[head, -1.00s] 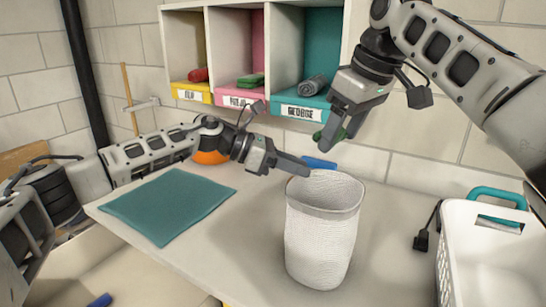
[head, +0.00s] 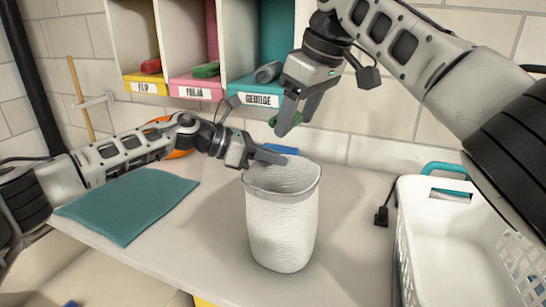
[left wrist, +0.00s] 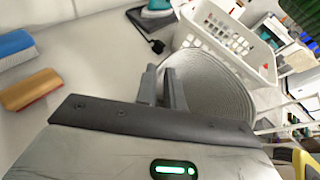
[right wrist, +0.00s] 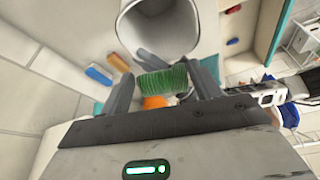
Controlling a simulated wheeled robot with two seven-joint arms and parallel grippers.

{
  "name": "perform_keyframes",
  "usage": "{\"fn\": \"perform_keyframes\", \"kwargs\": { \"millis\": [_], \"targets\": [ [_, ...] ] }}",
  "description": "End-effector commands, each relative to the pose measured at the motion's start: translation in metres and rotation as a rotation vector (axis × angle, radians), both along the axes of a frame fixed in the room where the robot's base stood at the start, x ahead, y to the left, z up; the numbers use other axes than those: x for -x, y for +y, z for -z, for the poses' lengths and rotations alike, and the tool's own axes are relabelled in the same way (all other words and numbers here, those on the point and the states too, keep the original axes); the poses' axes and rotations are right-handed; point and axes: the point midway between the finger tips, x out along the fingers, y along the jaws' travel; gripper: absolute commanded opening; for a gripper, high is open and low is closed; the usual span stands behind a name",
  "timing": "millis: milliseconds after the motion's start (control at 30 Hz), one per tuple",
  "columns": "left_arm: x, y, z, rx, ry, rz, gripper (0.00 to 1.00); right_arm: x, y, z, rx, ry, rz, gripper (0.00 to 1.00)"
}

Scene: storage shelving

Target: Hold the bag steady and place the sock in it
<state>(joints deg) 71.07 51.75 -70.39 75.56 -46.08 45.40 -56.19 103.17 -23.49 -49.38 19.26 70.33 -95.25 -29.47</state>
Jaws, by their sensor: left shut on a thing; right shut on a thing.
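The white woven bag (head: 282,225) stands upright on the table with its mouth open upward. My left gripper (head: 272,158) is shut on the bag's rim at its back left; the left wrist view shows its fingers (left wrist: 160,88) at the rim of the bag (left wrist: 215,85). My right gripper (head: 292,115) is shut on a rolled green sock (right wrist: 163,80), held above the bag's back rim. In the head view the fingers mostly hide the sock. In the right wrist view the sock is apart from the bag (right wrist: 158,28), whose opening lies ahead of it.
A teal cloth (head: 128,205) lies left on the table. A white laundry basket (head: 425,230) stands to the right. Labelled cubbies (head: 252,92) with rolled socks hang behind. A blue brush (right wrist: 98,75) and an orange one (right wrist: 118,62) lie behind the bag.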

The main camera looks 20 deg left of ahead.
Motion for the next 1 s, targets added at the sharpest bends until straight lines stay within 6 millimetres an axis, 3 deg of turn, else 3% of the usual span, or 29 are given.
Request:
{"fn": "perform_keyframes", "kwargs": {
  "millis": [167,1000],
  "targets": [
    [0.001,0.0,0.003,-0.003,0.004,0.001,0.0,0.0,0.0,0.004,0.0,0.002,-0.001,0.41],
    [0.001,0.0,0.005,-0.005,0.008,0.003,0.0,0.0,0.0,0.063,0.0,0.001,0.0,0.41]
  ]
}}
